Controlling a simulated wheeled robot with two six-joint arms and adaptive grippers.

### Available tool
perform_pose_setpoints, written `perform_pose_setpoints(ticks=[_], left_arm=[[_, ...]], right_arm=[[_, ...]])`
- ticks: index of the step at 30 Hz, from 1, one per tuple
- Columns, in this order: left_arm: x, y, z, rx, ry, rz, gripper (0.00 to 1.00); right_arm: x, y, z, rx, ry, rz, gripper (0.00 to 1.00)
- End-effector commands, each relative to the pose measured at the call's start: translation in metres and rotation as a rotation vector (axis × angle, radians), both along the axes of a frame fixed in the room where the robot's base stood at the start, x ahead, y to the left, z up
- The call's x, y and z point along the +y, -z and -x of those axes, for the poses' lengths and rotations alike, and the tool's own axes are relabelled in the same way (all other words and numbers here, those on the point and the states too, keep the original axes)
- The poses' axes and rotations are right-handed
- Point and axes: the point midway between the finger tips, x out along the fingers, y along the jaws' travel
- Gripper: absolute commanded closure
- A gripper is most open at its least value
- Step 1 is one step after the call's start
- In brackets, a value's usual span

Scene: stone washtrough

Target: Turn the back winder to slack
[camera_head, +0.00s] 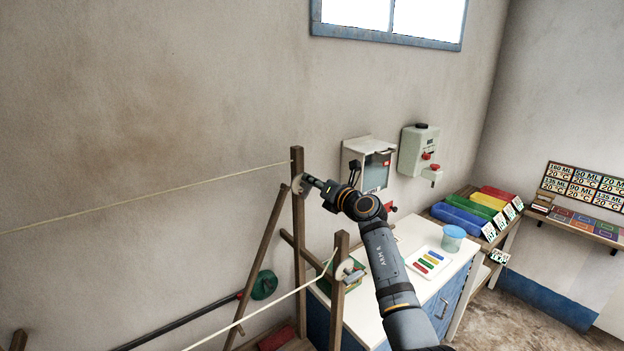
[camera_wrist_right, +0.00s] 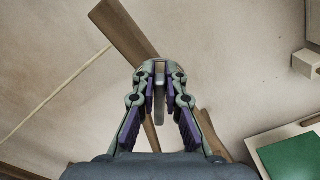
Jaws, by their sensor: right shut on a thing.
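The back winder (camera_head: 298,186) is a pale disc on the tall wooden post (camera_head: 298,240). My right gripper (camera_head: 309,182) reaches it from the right and is shut on it. In the right wrist view, the fingers (camera_wrist_right: 160,78) close around a thin grey piece of the winder (camera_wrist_right: 160,95) in front of the wooden post (camera_wrist_right: 125,28). The back cord (camera_head: 130,190) runs left from near the top of this post, almost straight. The gripper hides part of the winder, so its turn angle is unclear. My left gripper is not in view.
A shorter post (camera_head: 340,290) with another pale winder (camera_head: 346,268) and cord stands in front. A slanted wooden pole (camera_head: 262,262) is left of the tall post. A white-topped cabinet (camera_head: 440,262) is on the right, below a wall box (camera_head: 372,160) and a grey-green dispenser (camera_head: 418,150).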

Motion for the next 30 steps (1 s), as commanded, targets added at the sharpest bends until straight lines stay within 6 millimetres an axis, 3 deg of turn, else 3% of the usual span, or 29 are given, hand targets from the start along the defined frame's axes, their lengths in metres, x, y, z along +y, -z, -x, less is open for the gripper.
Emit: perform_pose_setpoints(ticks=[8, 9, 14, 24, 30], left_arm=[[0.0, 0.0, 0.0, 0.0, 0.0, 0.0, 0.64], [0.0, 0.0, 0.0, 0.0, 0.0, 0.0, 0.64], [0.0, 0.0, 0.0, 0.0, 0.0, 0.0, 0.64], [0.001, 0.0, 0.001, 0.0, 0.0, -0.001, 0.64], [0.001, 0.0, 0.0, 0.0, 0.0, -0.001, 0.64]], right_arm=[[0.0, 0.002, 0.0, 0.002, 0.0, 0.0, 1.0], [0.0, 0.002, 0.0, 0.002, 0.0, 0.0, 0.86], [0.0, 0.001, 0.0, 0.001, 0.0, 0.001, 0.66], [-0.002, 0.001, 0.002, 0.0, 0.001, 0.0, 0.66], [-0.018, 0.002, 0.023, -0.001, 0.001, 0.001, 0.66]])
